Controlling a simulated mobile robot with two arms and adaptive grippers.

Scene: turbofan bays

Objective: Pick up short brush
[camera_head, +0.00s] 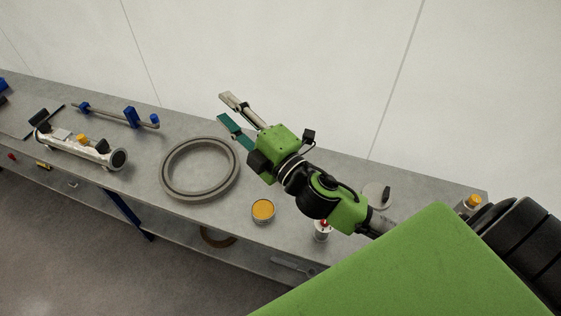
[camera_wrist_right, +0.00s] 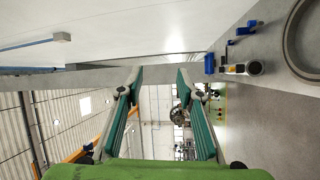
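I cannot make out a short brush for certain in either view. My right gripper (camera_head: 226,108) is over the back edge of the bench, above and beyond a grey ring (camera_head: 165,180). Its teal-padded fingers are wide apart with nothing between them, as the right wrist view also shows (camera_wrist_right: 159,80). My left gripper is not in view. My right arm hides part of the bench on the right.
The grey bench (camera_head: 200,222) holds a can of yellow content (camera_head: 263,207), a red-topped small container (camera_head: 322,232), a pale disc with a black piece (camera_head: 378,194), a metal tube (camera_head: 75,148) and a rod on blue supports (camera_head: 110,118). A white wall stands behind.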

